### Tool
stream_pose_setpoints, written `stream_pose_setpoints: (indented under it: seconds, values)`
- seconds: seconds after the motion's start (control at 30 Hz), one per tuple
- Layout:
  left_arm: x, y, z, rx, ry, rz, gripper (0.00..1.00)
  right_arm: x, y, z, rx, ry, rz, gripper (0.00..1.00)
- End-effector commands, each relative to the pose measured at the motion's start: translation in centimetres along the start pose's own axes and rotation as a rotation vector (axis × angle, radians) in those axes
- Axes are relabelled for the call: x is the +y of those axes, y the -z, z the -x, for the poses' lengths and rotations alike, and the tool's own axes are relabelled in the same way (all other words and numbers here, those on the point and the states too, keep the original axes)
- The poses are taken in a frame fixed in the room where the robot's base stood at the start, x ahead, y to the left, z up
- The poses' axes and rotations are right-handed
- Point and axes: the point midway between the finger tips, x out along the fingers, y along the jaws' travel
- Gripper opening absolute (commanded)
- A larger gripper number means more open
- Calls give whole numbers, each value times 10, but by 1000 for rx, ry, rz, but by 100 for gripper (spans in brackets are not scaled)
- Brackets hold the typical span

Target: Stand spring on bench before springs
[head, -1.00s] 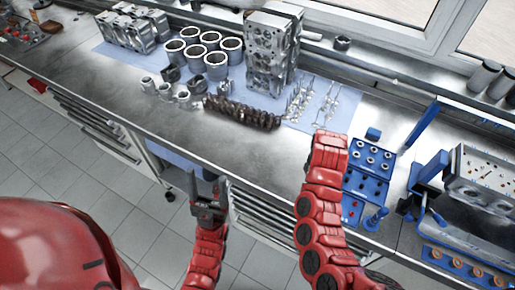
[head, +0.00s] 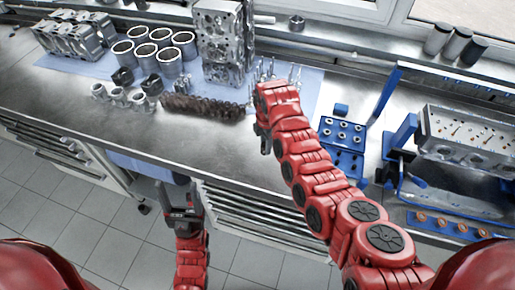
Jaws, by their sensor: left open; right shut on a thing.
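My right gripper (head: 265,143) is over the bench (head: 185,142), in front of the small valve-train parts (head: 292,75). The red wrist covers most of it. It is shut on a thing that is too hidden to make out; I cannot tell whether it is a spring. My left gripper (head: 180,196) is open and empty in front of the bench edge, below the top. Upright slim parts stand on the blue mat (head: 312,82) behind my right wrist, partly covered. I cannot tell which of them are springs.
A dark lobed shaft (head: 203,108) lies left of my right gripper. A blue tray (head: 341,135) and blue fixture (head: 405,135) are at right. The front left bench strip is clear.

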Motion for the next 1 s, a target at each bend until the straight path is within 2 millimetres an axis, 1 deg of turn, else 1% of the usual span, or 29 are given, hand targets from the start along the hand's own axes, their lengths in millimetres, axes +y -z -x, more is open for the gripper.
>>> stream_pose_setpoints:
  seconds: [0.03,0.17,0.3,0.4,0.57,0.63,0.8,0.83,0.93,1.0]
  values:
    - [1,-3,19,0,0,0,68,7,1,-9,-4,0,4,0]
    - [2,-7,42,0,0,0,68,21,3,-10,-3,-2,2,0]
    - [4,-12,72,0,0,0,68,31,2,-15,-17,4,7,0]
    - [4,-14,84,0,0,0,68,36,2,-12,-20,5,7,0]
    - [4,-15,90,0,0,0,68,39,2,-8,-18,6,5,0]
    - [5,-16,96,0,0,0,68,41,3,-8,-17,4,6,0]
    - [6,-22,128,0,0,0,68,47,10,-12,-1,-1,2,0]
    - [6,-22,131,0,0,0,68,48,11,-13,2,-2,1,0]
    - [7,-23,138,0,0,0,68,48,10,-33,2,-2,0,0]
    - [7,-24,142,0,0,0,68,48,10,-39,2,-3,-1,0]
